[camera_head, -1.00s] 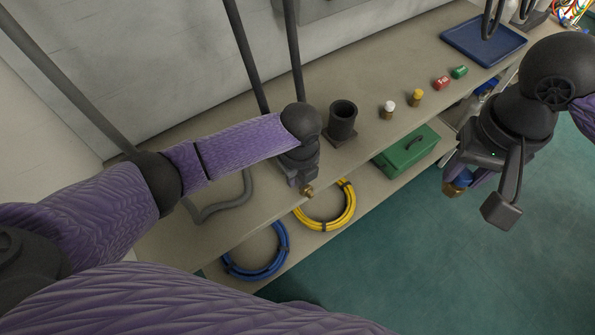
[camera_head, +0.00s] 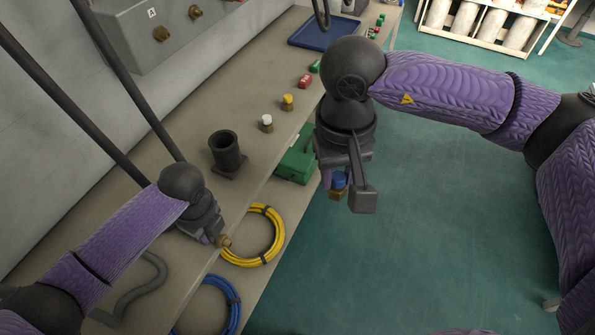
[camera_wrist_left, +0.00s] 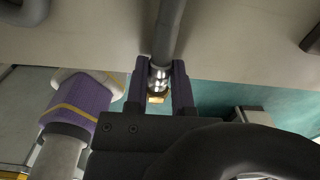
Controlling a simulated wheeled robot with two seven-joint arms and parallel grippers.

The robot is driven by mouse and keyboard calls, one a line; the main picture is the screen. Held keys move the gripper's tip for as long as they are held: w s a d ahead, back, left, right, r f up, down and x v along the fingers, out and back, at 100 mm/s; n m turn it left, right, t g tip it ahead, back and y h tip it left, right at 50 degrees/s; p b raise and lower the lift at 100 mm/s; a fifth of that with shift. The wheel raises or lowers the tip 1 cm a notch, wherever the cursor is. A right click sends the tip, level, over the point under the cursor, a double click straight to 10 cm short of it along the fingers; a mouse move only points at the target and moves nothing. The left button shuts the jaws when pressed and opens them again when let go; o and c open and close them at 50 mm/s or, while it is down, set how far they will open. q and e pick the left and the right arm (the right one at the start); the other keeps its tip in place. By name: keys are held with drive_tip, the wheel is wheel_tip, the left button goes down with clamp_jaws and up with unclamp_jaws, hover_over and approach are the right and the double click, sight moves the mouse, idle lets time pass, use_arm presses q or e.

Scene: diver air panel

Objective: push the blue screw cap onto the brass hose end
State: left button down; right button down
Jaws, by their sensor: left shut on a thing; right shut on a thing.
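My left gripper (camera_head: 212,237) is shut on the dark hose just behind its brass hose end (camera_head: 223,242), which sticks out over the shelf's front edge. In the left wrist view, the two fingers (camera_wrist_left: 160,85) clasp a silver collar, with the brass end (camera_wrist_left: 157,98) showing beyond it. My right gripper (camera_head: 335,178) is shut on the blue screw cap (camera_head: 340,180), held over the green floor, well apart from the brass end to the right. A brownish part shows under the blue cap. The right fingertips are mostly hidden by the wrist.
A dark cup-like holder (camera_head: 226,150) stands on the shelf. White (camera_head: 266,122), yellow (camera_head: 288,101) and red (camera_head: 305,81) caps stand beyond it. A green box (camera_head: 296,163) and yellow (camera_head: 268,250) and blue (camera_head: 232,302) coils lie lower. Space between the grippers is open.

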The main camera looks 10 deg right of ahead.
drive_tip(key=s+a+f+m+g+y, duration=0.2)
drive_tip(key=s+a+f+m+g, duration=0.15)
drive_tip(key=a+m, duration=0.25)
drive_tip(key=s+a+f+m+g+y, duration=0.2)
drive_tip(key=a+m+g, duration=0.25)
drive_tip(key=a, duration=0.25)
drive_tip(key=s+d+f+m+t+y, duration=0.1)
drive_tip(key=d+f+m+t+y, duration=0.2)
drive_tip(key=f+m+t+y, duration=0.5)
drive_tip(key=s+d+f+m+t+y, duration=0.1)
drive_tip(key=d+f+m+t+y, duration=0.3)
drive_tip(key=m+t, duration=0.8)
drive_tip(key=w+a+f+h, duration=0.1)
drive_tip(key=w+a, duration=0.3)
drive_tip(key=a, duration=0.3)
drive_tip(key=shift+w+a+m+g+h, duration=0.25)
drive_tip(key=shift+m+g+h, duration=0.05)
drive_tip(key=shift+m, duration=0.15)
drive_tip(key=shift+x, duration=1.25)
drive_tip(key=c, duration=0.5)
unclamp_jaws()
